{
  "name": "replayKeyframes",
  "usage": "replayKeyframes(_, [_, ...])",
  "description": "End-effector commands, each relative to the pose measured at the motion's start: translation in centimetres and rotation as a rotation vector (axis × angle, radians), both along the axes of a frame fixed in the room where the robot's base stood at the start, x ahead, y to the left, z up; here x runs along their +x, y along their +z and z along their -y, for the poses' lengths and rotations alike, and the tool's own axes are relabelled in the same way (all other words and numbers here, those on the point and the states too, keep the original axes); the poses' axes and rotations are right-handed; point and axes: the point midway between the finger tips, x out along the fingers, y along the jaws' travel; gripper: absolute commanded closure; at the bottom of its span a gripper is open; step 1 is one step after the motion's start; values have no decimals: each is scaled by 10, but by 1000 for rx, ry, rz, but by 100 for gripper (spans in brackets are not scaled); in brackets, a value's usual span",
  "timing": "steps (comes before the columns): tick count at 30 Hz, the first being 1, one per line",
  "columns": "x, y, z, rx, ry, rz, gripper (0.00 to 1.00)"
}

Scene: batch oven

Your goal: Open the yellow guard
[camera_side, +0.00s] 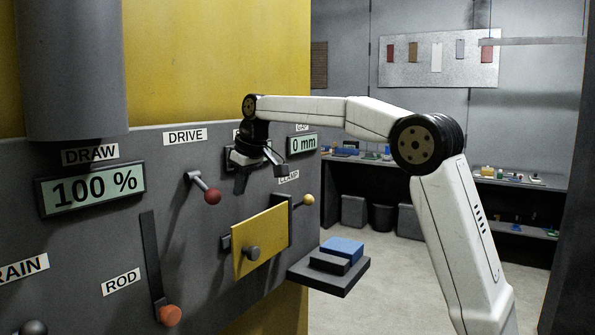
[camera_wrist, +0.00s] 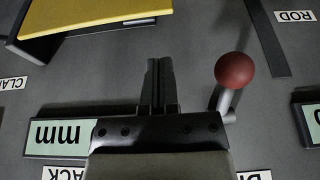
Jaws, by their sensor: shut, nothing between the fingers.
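The yellow guard (camera_side: 262,240) is a flat plate with a round grey knob (camera_side: 252,253) on its front, mounted low on the grey panel in the side view. It stands out from the panel on a dark bracket. In the wrist view the guard (camera_wrist: 95,18) shows at the top left, cut off by the edge, and its knob is out of frame. My gripper (camera_side: 260,178) points downward above the guard, in front of the panel, apart from it. In the wrist view the fingers (camera_wrist: 159,75) are together with nothing between them.
A red-knobbed DRIVE lever (camera_side: 206,188) sticks out left of my gripper; it is close in the wrist view (camera_wrist: 235,72). A small yellow knob (camera_side: 308,199) and a shelf (camera_side: 330,277) with blue and dark blocks lie right of the guard. The ROD lever (camera_side: 168,314) is lower left.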

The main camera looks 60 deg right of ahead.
Motion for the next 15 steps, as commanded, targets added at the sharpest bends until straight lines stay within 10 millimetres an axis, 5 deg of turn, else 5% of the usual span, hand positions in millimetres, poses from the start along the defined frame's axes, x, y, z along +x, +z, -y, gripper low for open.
replayKeyframes(15, [20, -61, -1, 1, 0, -4, 100])
